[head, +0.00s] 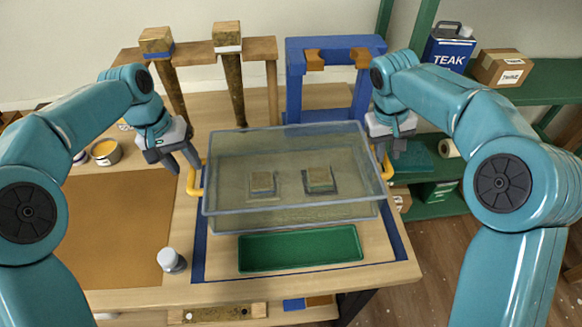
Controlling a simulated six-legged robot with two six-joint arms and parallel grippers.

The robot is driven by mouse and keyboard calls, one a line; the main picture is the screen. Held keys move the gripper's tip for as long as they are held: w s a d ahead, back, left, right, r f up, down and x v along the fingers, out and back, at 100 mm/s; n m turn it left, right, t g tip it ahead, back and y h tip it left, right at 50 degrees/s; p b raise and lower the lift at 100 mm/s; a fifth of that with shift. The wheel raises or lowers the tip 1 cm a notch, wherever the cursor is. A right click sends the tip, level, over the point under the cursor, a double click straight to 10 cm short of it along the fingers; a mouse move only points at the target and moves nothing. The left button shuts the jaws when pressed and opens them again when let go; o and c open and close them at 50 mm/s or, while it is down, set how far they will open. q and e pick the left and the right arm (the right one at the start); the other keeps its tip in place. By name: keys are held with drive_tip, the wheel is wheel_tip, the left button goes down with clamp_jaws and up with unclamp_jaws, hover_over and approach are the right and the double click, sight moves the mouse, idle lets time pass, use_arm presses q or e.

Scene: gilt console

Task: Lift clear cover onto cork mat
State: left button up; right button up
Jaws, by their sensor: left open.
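The clear cover (293,207) is a see-through box with a pale blue rim and a yellow handle on each side. It stands over two small blocks, one on the left (262,182) and one on the right (319,179). My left gripper (175,163) is open, just left of the left yellow handle (195,180), and does not appear to hold it. My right gripper (388,146) is above and close to the right yellow handle (386,164); its grip is unclear. The brown cork mat (115,235) lies flat and bare on the left of the table.
A green tray (300,249) lies in front of the cover. A small white-capped jar (172,261) stands at the mat's right edge. An open tin (105,152) stands behind the mat. Wooden posts and a blue frame (293,85) rise behind the cover; green shelves stand at right.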

sight(191, 172)
use_arm(q)
drive_tip(key=f, duration=0.2)
drive_tip(key=d+f, duration=0.1)
drive_tip(key=f, duration=0.2)
use_arm(e)
drive_tip(key=f, duration=0.3)
drive_tip(key=d+f, duration=0.1)
drive_tip(key=f, duration=0.1)
use_arm(q)
drive_tip(key=shift+r, duration=0.1)
use_arm(e)
drive_tip(key=shift+r, duration=0.1)
use_arm(q)
drive_tip(key=shift+c, duration=1.2)
use_arm(e)
drive_tip(key=shift+c, duration=1.2)
use_arm(q)
clamp_jaws()
use_arm(e)
clamp_jaws()
